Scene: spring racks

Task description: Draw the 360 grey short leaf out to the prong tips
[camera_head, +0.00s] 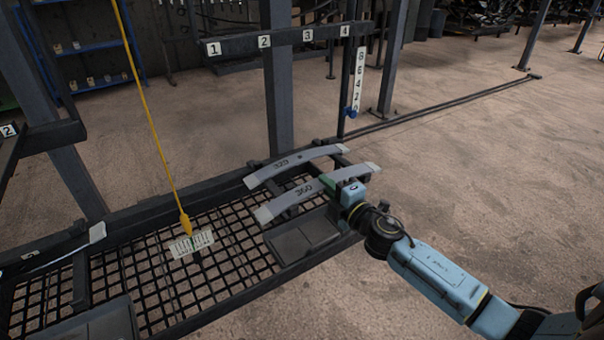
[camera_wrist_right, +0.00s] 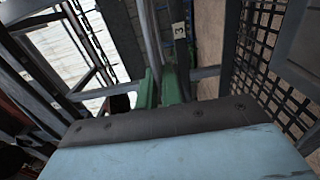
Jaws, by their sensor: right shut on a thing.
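The 360 grey leaf (camera_head: 292,197) is a short, slightly bowed strip with pale ends, lying at a slant above the right part of the mesh rack. My right gripper (camera_head: 329,183) reaches in from the right, and its green fingers are shut on this leaf right of its number. In the right wrist view the green fingers (camera_wrist_right: 162,88) stand on both sides of a grey strip (camera_wrist_right: 151,38). The prongs under the leaf are mostly hidden, so I cannot tell how far it is from their tips. My left gripper is not in view.
A second grey leaf (camera_head: 310,157), seemingly marked 325, lies just behind, close to the 360 leaf. A dark tray (camera_head: 303,236) sits in front. A numbered crossbar (camera_head: 288,39) stands behind. A yellow pendant (camera_head: 185,222) hangs over the mesh at left. Open floor lies to the right.

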